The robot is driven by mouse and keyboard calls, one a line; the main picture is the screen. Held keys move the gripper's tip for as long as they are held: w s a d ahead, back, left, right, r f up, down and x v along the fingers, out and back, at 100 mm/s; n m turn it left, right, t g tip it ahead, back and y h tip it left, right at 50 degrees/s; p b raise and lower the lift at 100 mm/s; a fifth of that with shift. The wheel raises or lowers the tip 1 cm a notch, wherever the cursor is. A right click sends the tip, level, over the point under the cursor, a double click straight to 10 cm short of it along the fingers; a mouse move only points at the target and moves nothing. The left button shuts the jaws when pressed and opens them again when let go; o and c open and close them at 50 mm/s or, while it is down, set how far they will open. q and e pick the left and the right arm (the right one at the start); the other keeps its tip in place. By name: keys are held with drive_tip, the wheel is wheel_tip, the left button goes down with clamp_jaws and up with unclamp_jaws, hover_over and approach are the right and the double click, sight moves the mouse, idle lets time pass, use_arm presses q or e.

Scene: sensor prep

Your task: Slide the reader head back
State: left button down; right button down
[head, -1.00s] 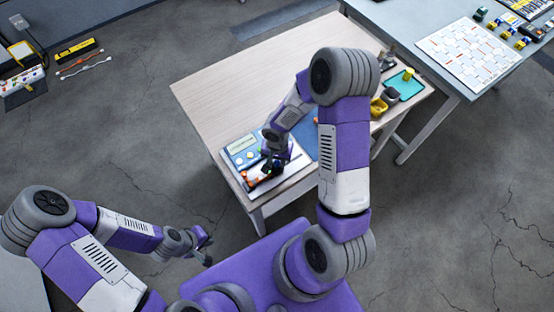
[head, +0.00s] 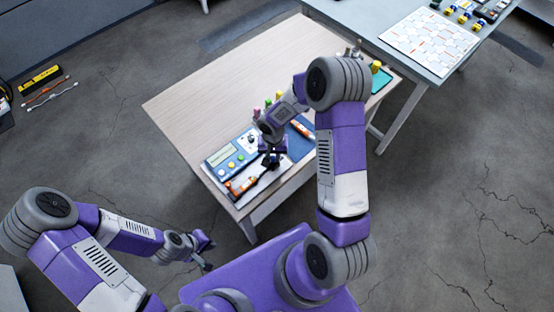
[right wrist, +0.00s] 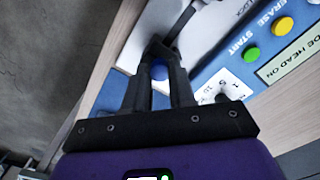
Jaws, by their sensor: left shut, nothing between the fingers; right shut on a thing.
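The reader unit (head: 222,153) lies at the near left corner of the wooden table, with a display and coloured buttons on its blue panel. My right gripper (head: 271,160) is over the white plate right of the panel. In the right wrist view it (right wrist: 158,52) is shut on the dark reader head, mostly hidden by the fingers; a blue round part shows between them. My left gripper (head: 209,255) is shut and empty, off the table at the lower left.
An orange item (head: 240,184) lies left of my right gripper, and another orange item (head: 302,129) lies on a blue mat (head: 301,143) to its right. Several small coloured things stand behind. The wooden table's (head: 215,95) far left is clear.

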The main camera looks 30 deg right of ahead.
sight(274, 157)
drive_tip(key=shift+d, duration=0.2)
drive_tip(key=c, duration=0.9)
unclamp_jaws()
drive_tip(key=shift+d, duration=0.1)
wheel_tip(274, 157, up, 8)
drive_tip(key=shift+f+p, duration=0.2)
drive_tip(key=shift+p, duration=0.35)
